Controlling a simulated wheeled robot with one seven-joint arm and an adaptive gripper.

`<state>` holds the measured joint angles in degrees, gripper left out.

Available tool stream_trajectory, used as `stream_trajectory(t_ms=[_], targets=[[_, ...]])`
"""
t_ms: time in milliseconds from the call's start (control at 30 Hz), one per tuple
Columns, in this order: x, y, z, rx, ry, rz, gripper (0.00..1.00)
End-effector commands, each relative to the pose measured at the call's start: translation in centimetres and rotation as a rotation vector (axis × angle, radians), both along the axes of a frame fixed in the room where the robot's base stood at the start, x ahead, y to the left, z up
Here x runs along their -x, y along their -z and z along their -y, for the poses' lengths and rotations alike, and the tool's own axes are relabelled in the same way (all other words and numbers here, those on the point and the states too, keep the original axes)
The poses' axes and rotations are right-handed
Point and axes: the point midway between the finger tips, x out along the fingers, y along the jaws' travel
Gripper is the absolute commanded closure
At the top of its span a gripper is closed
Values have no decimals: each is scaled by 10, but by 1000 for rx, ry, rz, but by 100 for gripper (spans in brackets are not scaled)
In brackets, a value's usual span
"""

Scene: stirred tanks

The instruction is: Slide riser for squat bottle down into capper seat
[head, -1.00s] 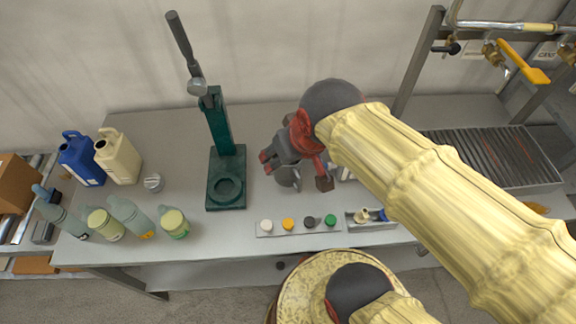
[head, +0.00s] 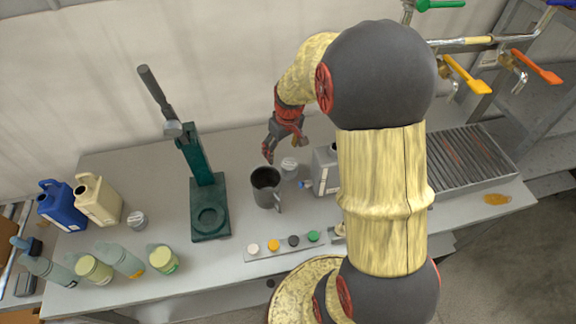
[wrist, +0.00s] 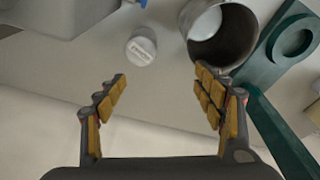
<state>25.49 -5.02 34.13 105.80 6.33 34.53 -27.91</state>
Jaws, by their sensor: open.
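The green capper (head: 194,160) stands on the bench with a round seat (head: 210,219) in its base; the seat looks empty. It also shows at the right of the wrist view (wrist: 292,40). A short pale cylinder with a label on top (head: 289,167), perhaps the riser, stands right of the grey mug; it shows at top centre in the wrist view (wrist: 140,50). A similar short grey cylinder (head: 137,220) stands near the jugs; I cannot tell which is the riser. My gripper (head: 281,150) is open and empty, behind the labelled cylinder and apart from it (wrist: 160,80).
The dark grey mug (head: 265,187) stands between capper and labelled cylinder. A grey can (head: 325,170) is to the right. A strip of coloured caps (head: 284,245) lies at the front. Jugs (head: 98,200) and several bottles (head: 125,260) fill the left. A slatted drain (head: 470,160) is at right.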

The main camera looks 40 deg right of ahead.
Motion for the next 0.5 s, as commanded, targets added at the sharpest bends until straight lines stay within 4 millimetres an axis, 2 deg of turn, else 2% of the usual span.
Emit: stream_trajectory(t_ms=[33, 100, 200, 500], targets=[[0, 17, 14, -8, 9, -19, 31], [0, 36, 27, -13, 11, -32, 31], [1, 54, 39, -16, 13, -42, 31], [-1, 85, 44, -20, 13, -49, 31]])
